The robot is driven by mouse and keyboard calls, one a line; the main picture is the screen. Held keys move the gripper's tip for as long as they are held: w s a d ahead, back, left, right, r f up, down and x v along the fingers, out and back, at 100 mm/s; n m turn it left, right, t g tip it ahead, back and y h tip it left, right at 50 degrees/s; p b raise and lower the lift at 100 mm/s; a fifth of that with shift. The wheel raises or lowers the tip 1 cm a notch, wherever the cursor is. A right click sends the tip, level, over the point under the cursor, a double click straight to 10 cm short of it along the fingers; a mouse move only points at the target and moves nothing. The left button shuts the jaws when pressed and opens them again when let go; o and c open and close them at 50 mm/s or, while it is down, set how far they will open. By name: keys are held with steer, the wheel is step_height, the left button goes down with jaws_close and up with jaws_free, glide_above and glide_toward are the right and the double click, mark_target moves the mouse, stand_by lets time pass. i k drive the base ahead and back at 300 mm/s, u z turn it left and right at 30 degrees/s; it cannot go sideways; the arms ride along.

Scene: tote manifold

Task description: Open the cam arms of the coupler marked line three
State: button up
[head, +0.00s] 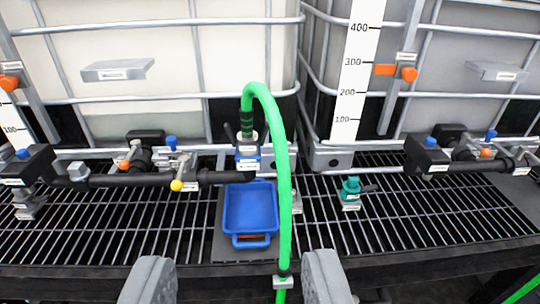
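A green hose (283,190) arches down to a coupler (247,152) with a blue band and a small label, at the end of a black pipe in the centre. The label is too small to read, so I cannot tell whether it is line three. Its cam arms are not clear at this size. A teal fitting (351,188) with a tag stands on the grate to the right. My gripper (238,282) is open at the bottom, nearer than the coupler and apart from it. The hose crosses the view between its fingers, near the right finger.
A blue tray (250,208) sits on the grate (130,225) below the coupler. Black pipes with valves (176,182) run left and right. A tag (283,282) hangs on the hose.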

mark_target(262, 137)
steer(key=k, duration=0.55)
steer(key=u, duration=0.55)
steer(key=i, duration=1.25)
steer(key=z, duration=0.35)
steer(key=i, duration=1)
steer(key=z, duration=0.8)
